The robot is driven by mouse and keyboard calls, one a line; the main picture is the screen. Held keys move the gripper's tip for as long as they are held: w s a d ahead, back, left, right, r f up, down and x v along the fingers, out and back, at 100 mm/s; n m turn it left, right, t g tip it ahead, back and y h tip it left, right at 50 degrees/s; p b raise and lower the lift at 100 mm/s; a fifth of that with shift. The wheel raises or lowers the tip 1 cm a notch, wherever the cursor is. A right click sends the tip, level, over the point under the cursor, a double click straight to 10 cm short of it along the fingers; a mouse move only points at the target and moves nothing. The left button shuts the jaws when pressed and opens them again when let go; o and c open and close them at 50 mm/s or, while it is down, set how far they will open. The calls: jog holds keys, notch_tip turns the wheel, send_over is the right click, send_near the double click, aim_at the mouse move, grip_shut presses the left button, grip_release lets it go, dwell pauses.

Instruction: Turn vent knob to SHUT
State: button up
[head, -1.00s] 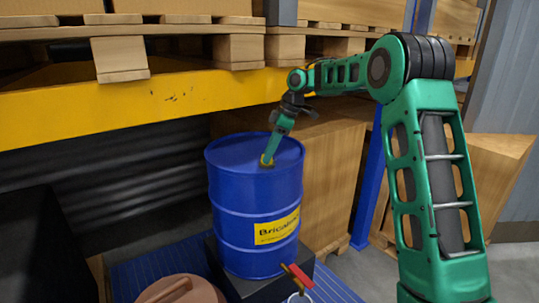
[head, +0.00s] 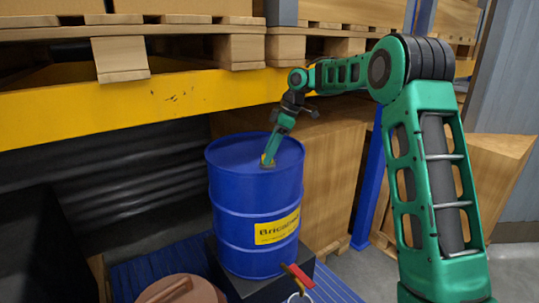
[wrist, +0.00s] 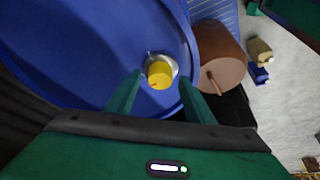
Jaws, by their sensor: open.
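The vent knob (wrist: 160,74) is a small yellow cap with a reddish mark, set on a pale round base on top of the blue drum (head: 254,215). My gripper (wrist: 155,84) is open, with one green finger on each side of the knob in the wrist view. I cannot tell whether either finger touches it. In the head view my gripper (head: 267,161) reaches down to the drum's lid and mostly hides the knob. Any SHUT lettering is too small to read.
The drum stands on a dark block (head: 308,265) over a blue slatted pallet (head: 145,275). A yellow rack beam (head: 150,108) and wooden pallets hang above. A brown lidded container (head: 180,288) stands in front, and a large wooden crate (head: 335,180) stands behind.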

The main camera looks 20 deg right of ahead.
jog(key=v, duration=1)
jog(key=shift+d+r, duration=0.15)
jog(key=shift+r, duration=0.05)
